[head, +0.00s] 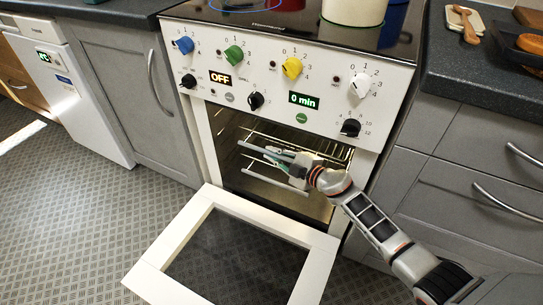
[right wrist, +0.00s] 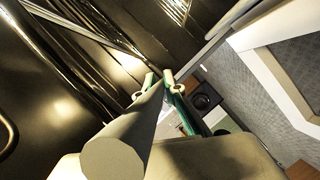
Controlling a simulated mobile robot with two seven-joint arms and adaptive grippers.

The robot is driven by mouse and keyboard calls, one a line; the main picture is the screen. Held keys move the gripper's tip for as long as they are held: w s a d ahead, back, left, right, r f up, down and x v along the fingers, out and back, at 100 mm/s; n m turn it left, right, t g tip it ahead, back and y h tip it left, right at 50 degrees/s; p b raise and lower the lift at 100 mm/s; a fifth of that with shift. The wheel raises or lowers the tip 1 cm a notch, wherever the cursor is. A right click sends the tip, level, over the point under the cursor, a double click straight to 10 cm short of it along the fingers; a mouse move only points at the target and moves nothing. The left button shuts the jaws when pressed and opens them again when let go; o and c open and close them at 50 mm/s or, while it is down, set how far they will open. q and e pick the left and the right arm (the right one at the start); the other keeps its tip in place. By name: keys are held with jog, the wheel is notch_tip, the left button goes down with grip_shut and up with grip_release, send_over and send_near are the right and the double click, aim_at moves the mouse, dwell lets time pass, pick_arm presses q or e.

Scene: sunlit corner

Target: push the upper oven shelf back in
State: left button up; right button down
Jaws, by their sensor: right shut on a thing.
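The oven (head: 205,150) stands open with its door folded down. The upper oven shelf (head: 250,148) is a wire rack with a thick grey front bar, seen at the oven mouth. My right gripper (head: 280,160) reaches in from the right and is shut on this bar. In the right wrist view the pale round bar (right wrist: 118,145) runs between the two green-padded fingers (right wrist: 160,83). The gripper and wrist hide the right part of the bar in the head view. My left gripper is not in view.
A second grey bar (head: 265,180) lies just below the gripper. The lowered door (head: 180,238), white-framed with dark glass, spreads out in front. Control knobs (head: 292,67) line the panel above. Grey drawers (head: 475,185) stand at the right; open floor (head: 80,220) is at the left.

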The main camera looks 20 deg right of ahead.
jog(key=c, duration=2.1)
grip_release()
jog(key=shift+w+d, duration=0.2)
jog(key=shift+d, duration=0.15)
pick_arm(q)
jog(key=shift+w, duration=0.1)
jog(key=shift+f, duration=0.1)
pick_arm(e)
jog(key=shift+a, duration=0.15)
